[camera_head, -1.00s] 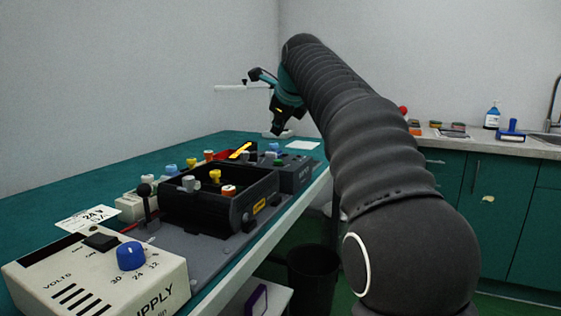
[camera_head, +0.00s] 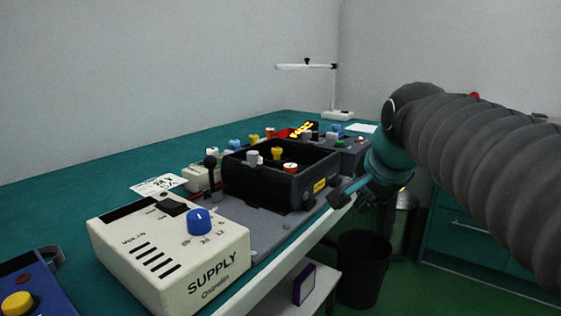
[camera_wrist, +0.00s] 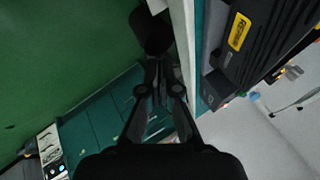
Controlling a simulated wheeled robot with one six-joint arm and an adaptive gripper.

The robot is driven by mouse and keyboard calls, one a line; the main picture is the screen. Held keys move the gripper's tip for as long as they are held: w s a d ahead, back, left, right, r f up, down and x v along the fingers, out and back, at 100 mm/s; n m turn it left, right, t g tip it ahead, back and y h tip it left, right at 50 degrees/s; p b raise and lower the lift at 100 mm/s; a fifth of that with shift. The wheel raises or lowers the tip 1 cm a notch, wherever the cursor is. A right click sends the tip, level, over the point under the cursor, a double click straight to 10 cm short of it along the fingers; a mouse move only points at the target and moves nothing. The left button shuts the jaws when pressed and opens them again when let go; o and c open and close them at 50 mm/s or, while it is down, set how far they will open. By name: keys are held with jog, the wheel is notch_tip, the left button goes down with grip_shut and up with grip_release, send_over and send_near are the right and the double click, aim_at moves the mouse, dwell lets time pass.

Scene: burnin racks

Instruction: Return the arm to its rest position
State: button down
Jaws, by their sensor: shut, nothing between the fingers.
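My gripper (camera_head: 338,199) shows in the head view at the right of the bench, just off its edge beside the black rack box. Its fingers point left and down. In the wrist view my gripper (camera_wrist: 157,68) has its fingers together, with nothing between them. My dark ribbed arm crosses the right side of the head view and bends at the teal wrist.
The black rack box (camera_head: 245,184) with several knobs stands on the green bench (camera_head: 75,205). A white supply unit (camera_head: 150,235) with a blue knob is nearer. A dark bin (camera_head: 362,272) stands on the floor beyond the bench edge.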

jog(key=s+f+n+g, duration=0.1)
jog(key=s+f+n, duration=1)
jog(key=s+f, duration=0.6)
jog(key=shift+s+d+f+g, duration=0.2)
jog(key=shift+f+g, duration=0.1)
jog(key=shift+f, duration=0.2)
dwell(1.9)
